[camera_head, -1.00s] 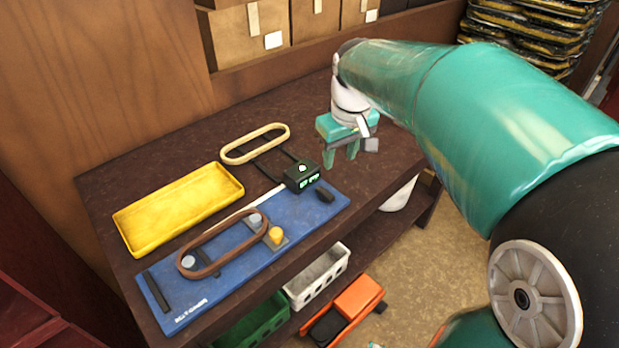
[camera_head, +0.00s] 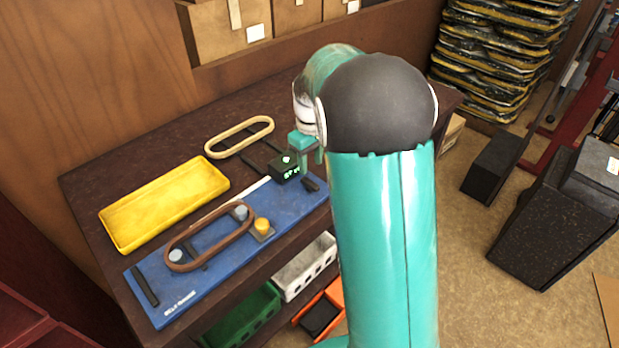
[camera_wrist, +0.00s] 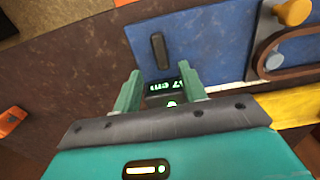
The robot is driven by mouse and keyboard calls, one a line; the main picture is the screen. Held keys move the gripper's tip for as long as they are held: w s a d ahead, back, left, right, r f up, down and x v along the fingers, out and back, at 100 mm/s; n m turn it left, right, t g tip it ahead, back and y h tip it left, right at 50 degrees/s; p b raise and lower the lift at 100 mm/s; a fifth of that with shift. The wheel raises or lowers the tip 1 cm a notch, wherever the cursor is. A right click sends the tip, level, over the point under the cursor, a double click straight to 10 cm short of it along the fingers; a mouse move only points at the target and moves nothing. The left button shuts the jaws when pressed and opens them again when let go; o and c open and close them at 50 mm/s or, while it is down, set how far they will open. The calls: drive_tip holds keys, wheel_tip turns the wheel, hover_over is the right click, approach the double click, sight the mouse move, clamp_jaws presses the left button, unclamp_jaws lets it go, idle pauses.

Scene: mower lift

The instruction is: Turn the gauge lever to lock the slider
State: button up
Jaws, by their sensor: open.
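The blue gauge board (camera_head: 205,250) lies on the dark workbench. A small black lever (camera_head: 313,184) sits at its right end; it also shows in the wrist view (camera_wrist: 159,51), just ahead of my fingertips. Beside it is a black readout box (camera_head: 285,167) with green digits, taken as the slider's readout. In the wrist view this box (camera_wrist: 163,91) lies between my fingers, partly hidden. My gripper (camera_wrist: 160,72) is open and empty, pointing down over this end. In the head view my arm partly hides it. A brown belt (camera_head: 212,238) loops around grey pulleys on the board.
A yellow tray (camera_head: 165,203) and a cream belt (camera_head: 240,137) lie behind the board. An orange-yellow knob (camera_head: 262,226) stands beside the brown belt. Green (camera_head: 245,318) and white (camera_head: 305,267) bins sit below the bench top. Cardboard boxes (camera_head: 230,24) stand at the back.

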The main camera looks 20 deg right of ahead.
sight(310, 182)
wheel_tip(310, 182, down, 7)
drive_tip(key=shift+r, duration=0.2)
clamp_jaws()
drive_tip(key=shift+m, duration=0.4)
drive_tip(key=m, duration=0.3)
drive_tip(key=shift+m, duration=0.4)
drive_tip(key=m, duration=0.4)
drive_tip(key=shift+m, duration=0.3)
drive_tip(key=m, duration=0.8)
drive_tip(key=shift+m, duration=0.3)
